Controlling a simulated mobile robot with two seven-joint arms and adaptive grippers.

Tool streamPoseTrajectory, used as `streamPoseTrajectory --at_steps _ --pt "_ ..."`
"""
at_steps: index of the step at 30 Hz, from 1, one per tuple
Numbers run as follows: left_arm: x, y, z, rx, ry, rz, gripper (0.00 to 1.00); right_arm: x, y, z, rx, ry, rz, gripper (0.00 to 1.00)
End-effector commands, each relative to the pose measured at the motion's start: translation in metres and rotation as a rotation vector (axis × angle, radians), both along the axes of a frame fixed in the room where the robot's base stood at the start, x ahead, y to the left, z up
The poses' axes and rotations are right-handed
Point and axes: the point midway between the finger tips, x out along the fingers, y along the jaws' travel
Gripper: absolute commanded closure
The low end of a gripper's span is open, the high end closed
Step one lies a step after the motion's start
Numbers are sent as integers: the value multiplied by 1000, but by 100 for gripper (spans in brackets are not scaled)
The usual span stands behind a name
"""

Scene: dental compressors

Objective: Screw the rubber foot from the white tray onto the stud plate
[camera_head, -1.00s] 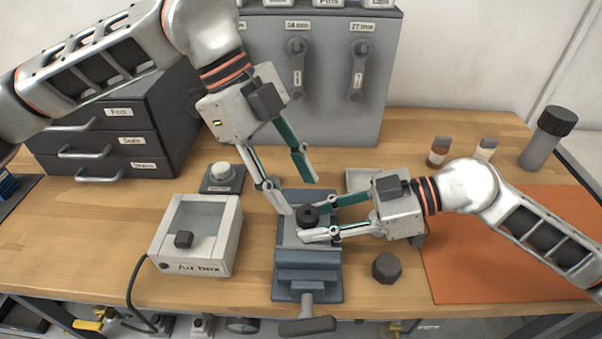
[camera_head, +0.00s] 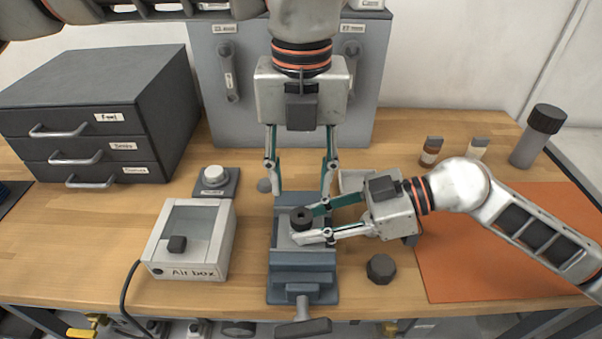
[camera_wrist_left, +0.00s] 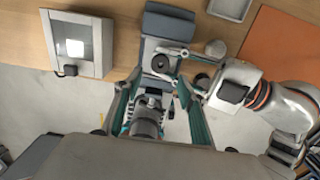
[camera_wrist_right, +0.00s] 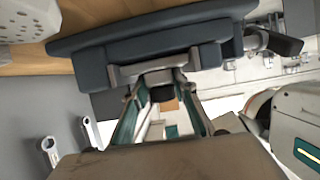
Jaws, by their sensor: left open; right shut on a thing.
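The rubber foot (camera_head: 301,217) is a dark round piece with a hole in its top. It is at the light grey stud plate (camera_head: 284,238), which sits in the blue-grey vise (camera_head: 303,259). I cannot tell how far it is threaded. My right gripper (camera_head: 314,224) comes in from the right and is shut on the foot. My left gripper (camera_head: 301,191) points down, open and empty, above and behind the foot. The foot also shows in the left wrist view (camera_wrist_left: 159,64). The white tray (camera_head: 352,181) is partly hidden behind my right gripper.
A box labelled Air box (camera_head: 190,240) stands left of the vise, with a round-knobbed block (camera_head: 215,179) behind it. A dark knob (camera_head: 381,268) lies to the vise's right. A drawer cabinet (camera_head: 100,120) is at left; an orange mat (camera_head: 500,245) is at right.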

Motion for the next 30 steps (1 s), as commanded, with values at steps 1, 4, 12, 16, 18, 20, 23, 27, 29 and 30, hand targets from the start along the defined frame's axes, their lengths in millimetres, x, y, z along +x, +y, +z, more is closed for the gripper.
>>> streamPoseTrajectory --at_steps 1,4,12,16,18,20,23,27,29,30 --pt "0 0 -1 0 1 0 60 0 -1 -4 -6 5 -1 100" --pt "0 0 -4 0 2 0 60 0 -1 -4 -6 5 0 100" --pt "-1 1 -38 1 5 0 60 0 -1 -4 -6 5 0 100" --pt "-1 0 -57 -1 4 0 60 0 -1 -4 -6 5 0 100" --pt "0 1 -65 0 3 1 60 -1 -1 -4 -6 5 0 100" --pt "0 0 -71 -1 2 2 60 -1 -1 -4 -6 5 0 100" --pt "0 0 -77 -1 2 1 60 -1 -1 -4 -6 5 0 100" --pt "0 0 -81 -1 1 1 60 -1 -1 -4 -6 5 0 100" --pt "0 0 -81 -1 1 1 60 -1 -1 -4 -5 5 0 100" --pt "0 0 -81 -1 1 1 60 -1 -1 -4 -5 5 0 100"
